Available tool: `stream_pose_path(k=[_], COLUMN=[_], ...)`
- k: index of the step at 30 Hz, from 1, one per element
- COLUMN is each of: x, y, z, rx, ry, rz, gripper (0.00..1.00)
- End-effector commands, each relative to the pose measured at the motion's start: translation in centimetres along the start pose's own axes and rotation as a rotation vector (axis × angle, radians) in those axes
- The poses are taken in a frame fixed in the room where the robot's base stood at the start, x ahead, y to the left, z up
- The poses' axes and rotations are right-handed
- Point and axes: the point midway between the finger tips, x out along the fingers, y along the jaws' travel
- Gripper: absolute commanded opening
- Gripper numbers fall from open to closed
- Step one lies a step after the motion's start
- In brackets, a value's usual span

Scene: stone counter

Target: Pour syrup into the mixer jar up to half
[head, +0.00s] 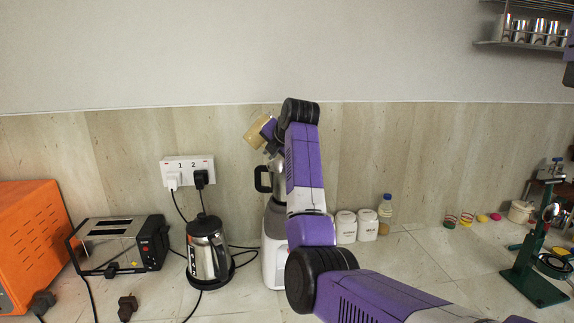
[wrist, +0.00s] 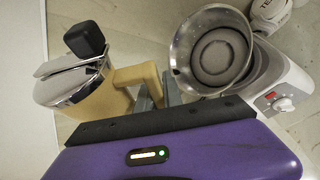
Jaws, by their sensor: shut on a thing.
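The syrup dispenser (head: 258,131), with a tan body, shows in the head view, tilted above the mixer jar. In the wrist view the dispenser (wrist: 110,97) shows a chrome lid, a black knob and a tan handle. My gripper (wrist: 162,93) is shut on that handle. The mixer jar (wrist: 222,52) stands open on its white base (wrist: 280,85), to the right of the dispenser in the wrist view. Its black handle (head: 262,179) shows in the head view, where my arm hides part of the jar. I cannot tell the syrup level or see any stream.
A steel kettle (head: 206,252) and a toaster (head: 118,243) stand left of the mixer, with cables below the wall socket (head: 187,171). Two white canisters (head: 357,226) and a bottle (head: 385,213) stand to the right. A green stand (head: 533,260) is at far right.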

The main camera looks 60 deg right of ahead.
Motion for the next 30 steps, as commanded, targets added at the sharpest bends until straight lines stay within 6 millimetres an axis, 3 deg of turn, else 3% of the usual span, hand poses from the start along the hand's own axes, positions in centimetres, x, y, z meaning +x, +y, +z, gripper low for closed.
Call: stream_pose_path(k=[8,13,24,30], x=[1.2,-0.1,1.0,0.7], y=[-2.1,-0.3,-1.1,-0.4], z=[0.0,0.6,-1.0,-1.0], rx=[-0.179,-0.293,-0.562,-0.658], ry=[-0.112,-0.184,-0.351,-0.413], rz=[-0.077,-0.122,-0.235,-0.273], gripper=[0.00,0.00,0.00,0.00])
